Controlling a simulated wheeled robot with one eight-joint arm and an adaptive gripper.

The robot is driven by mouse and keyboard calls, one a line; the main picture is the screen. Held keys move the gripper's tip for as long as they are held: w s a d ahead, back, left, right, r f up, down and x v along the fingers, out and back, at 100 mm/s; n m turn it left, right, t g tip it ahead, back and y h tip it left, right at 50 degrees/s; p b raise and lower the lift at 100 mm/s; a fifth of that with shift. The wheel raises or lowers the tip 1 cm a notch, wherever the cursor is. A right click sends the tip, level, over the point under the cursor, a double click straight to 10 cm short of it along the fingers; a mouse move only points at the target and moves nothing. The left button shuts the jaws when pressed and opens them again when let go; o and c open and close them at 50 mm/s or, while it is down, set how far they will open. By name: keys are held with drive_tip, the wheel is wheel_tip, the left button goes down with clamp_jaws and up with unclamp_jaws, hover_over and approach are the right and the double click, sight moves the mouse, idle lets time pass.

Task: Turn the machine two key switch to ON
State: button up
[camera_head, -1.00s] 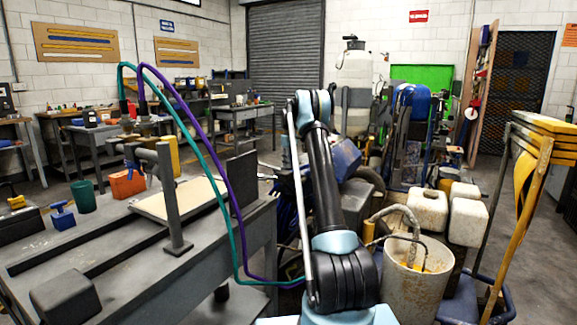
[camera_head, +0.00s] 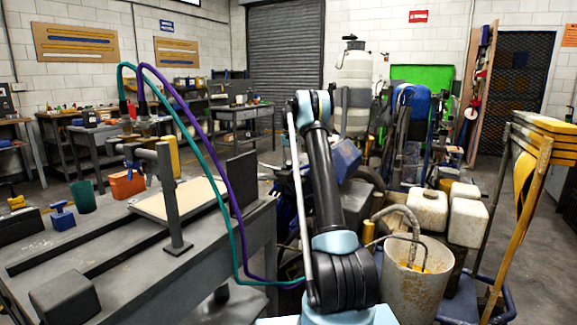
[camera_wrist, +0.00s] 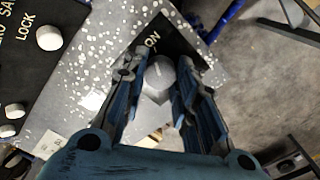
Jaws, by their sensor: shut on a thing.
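In the wrist view a round grey key switch knob (camera_wrist: 159,78) with a pale pointer line sits between my blue fingers. The black label plate (camera_wrist: 172,36) behind it reads "ON". The pointer line runs roughly toward that word. My gripper (camera_wrist: 160,66) is shut on the knob, one finger on each side. The fingers cover parts of the plate, so any other lettering is hidden. In the head view my arm hides the gripper, and I cannot make out the switch there.
In the wrist view a black panel (camera_wrist: 40,45) marked "LOCK" with pale knobs lies left of my fingers, on a speckled grey surface (camera_wrist: 100,50). In the head view a grey workbench (camera_head: 130,240) stands left of my arm, and a dirty bucket (camera_head: 418,275) stands right.

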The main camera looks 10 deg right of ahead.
drive_tip(key=shift+w+m, duration=0.1)
drive_tip(key=shift+m, duration=0.2)
drive_tip(key=o, duration=1.1)
wheel_tip(320, 180, up, 12)
drive_tip(key=shift+f, duration=0.1)
idle(0.3)
